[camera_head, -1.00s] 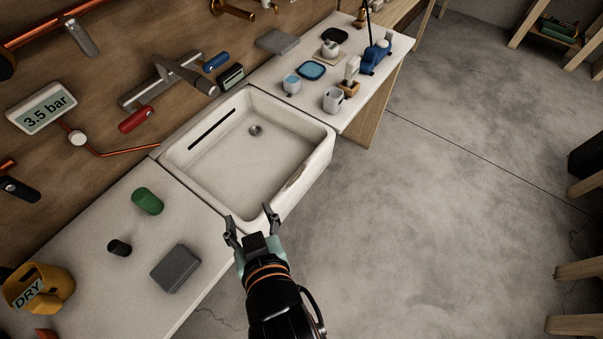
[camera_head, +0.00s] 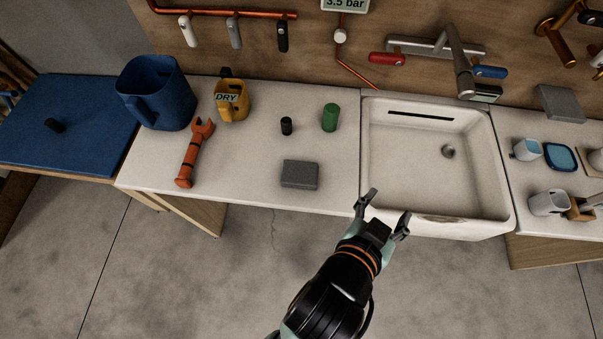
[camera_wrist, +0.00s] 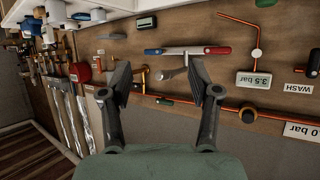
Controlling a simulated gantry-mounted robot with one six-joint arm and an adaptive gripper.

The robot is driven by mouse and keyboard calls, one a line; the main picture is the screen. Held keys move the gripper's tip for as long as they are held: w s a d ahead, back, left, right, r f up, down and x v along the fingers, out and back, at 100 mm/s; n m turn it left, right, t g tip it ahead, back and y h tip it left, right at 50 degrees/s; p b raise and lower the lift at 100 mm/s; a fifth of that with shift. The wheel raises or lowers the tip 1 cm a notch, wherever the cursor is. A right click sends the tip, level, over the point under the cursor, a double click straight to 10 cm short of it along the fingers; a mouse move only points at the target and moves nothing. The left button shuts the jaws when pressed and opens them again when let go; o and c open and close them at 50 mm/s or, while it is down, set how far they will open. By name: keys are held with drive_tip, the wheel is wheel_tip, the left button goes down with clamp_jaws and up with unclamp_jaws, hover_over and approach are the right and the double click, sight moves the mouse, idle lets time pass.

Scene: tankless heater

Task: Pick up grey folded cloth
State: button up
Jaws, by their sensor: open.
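A grey, flat rectangular piece (camera_head: 300,174) lies on the white counter left of the sink, near its front edge. A second grey flat piece (camera_head: 562,103) lies on the counter right of the sink, near the wall. Either could be the folded cloth; I cannot tell which from the look. My gripper (camera_head: 386,211) is open and empty at the sink's front left edge, right of the first grey piece. In the wrist view my open fingers (camera_wrist: 160,82) face the wall fittings, with neither grey piece clearly seen.
The white sink (camera_head: 385,165) has a faucet (camera_head: 461,65) behind it. White cups (camera_head: 548,202) stand right of the sink.

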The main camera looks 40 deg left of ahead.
idle(0.4)
drive_tip(key=o, duration=0.7)
